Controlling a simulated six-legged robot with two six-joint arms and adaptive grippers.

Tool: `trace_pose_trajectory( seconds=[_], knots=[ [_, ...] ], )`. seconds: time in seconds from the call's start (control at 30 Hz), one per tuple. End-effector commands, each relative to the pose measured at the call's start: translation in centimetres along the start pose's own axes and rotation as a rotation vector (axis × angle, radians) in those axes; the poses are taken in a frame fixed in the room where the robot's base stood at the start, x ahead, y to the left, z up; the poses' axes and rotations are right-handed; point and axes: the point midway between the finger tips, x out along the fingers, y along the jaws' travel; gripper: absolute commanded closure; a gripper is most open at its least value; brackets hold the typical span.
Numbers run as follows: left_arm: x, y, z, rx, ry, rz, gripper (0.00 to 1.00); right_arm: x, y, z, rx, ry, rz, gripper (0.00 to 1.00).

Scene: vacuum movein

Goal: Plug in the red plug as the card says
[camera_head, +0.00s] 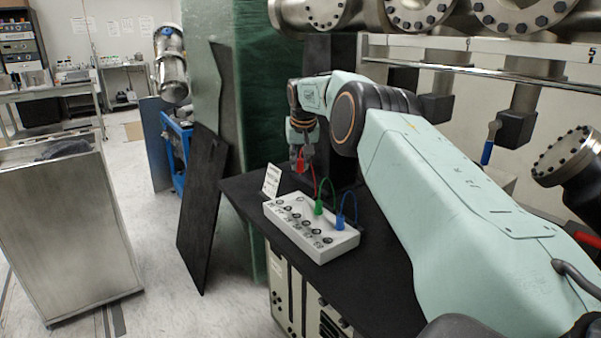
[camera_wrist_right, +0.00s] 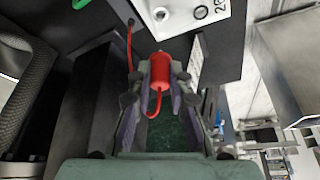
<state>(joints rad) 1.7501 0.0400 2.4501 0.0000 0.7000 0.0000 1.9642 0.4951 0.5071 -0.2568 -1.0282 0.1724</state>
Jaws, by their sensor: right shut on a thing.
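My right gripper (camera_head: 301,150) is shut on the red plug (camera_head: 300,163), above the back left of the white socket box. The red plug also shows between the fingers in the right wrist view (camera_wrist_right: 161,72), with its red cord curling under it. The white socket box (camera_head: 338,246) lies on a black bench top, with rows of labelled round sockets. A green plug (camera_head: 319,207) and a blue plug (camera_head: 340,222) stand in its right side with looped cords. A white card (camera_head: 271,180) stands behind the box's left end; its text is too small to read. My left gripper is not in view.
The black bench top (camera_head: 378,277) has bare room around the box. A dark panel (camera_head: 203,205) leans at its left by a green column (camera_head: 253,90). Pipes and valves (camera_head: 496,125) line the back right. A metal cart (camera_head: 70,230) stands at the left.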

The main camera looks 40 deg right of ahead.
Motion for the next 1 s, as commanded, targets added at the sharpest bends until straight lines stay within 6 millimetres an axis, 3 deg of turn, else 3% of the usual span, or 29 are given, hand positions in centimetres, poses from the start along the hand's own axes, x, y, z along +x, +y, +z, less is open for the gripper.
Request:
trace_pose_trajectory(
  seconds=[0.47, 1.0],
  knots=[
    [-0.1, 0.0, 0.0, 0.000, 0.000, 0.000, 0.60, -0.4, -0.5, -0.8, -0.033, 0.000, -0.012, 1.00],
    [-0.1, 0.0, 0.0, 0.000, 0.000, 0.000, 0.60, 2.3, -2.8, 1.8, -0.091, -0.003, -0.038, 1.00]
  ],
)
